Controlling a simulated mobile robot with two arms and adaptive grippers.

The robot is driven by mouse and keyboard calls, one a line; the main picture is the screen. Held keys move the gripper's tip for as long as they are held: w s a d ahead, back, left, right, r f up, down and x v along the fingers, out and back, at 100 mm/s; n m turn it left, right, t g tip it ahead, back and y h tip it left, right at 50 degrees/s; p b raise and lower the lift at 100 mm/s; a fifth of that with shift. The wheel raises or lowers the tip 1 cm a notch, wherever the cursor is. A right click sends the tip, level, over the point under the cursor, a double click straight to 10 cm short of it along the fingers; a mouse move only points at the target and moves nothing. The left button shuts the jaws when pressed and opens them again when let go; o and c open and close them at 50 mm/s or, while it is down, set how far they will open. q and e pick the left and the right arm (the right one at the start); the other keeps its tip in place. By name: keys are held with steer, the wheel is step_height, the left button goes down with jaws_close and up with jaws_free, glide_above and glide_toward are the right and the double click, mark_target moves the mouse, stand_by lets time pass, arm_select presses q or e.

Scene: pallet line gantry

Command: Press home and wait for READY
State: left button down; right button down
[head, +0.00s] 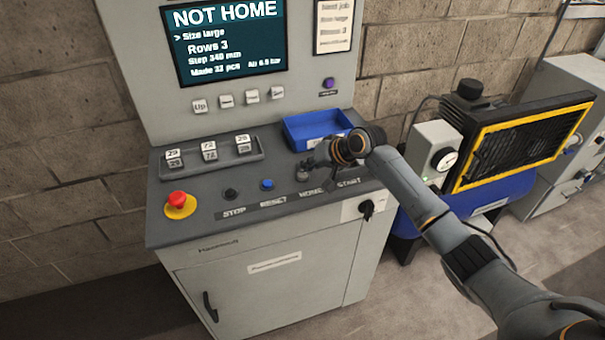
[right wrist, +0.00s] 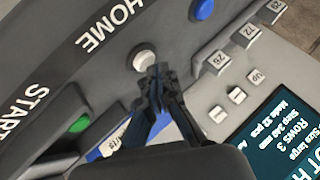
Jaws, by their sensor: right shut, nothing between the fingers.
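The screen (head: 228,42) on the cabinet reads NOT HOME, with size large and rows 3 below. In the right wrist view the white HOME button (right wrist: 144,60) sits beside its HOME label (right wrist: 110,24). My right gripper (right wrist: 157,72) is shut and empty, its fingertips at the edge of the white button. I cannot tell whether they touch it. In the head view my right gripper (head: 305,173) is over the panel above the HOME label (head: 311,192) and hides the button. My left gripper is not in view.
A blue RESET button (head: 267,184), a black STOP button (head: 231,194) and a red emergency stop (head: 178,199) lie to the left. The green START button (right wrist: 78,124) is near HOME.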

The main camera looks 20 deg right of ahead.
mark_target(305, 175)
steer(key=shift+f, duration=0.5)
stand_by(0.5)
steer(key=shift+r, duration=0.1)
steer(key=shift+r+p, duration=0.8)
steer(key=shift+p, duration=0.1)
step_height(305, 175, up, 5)
steer(key=p, duration=0.5)
steer(key=shift+r, duration=0.1)
stand_by(0.4)
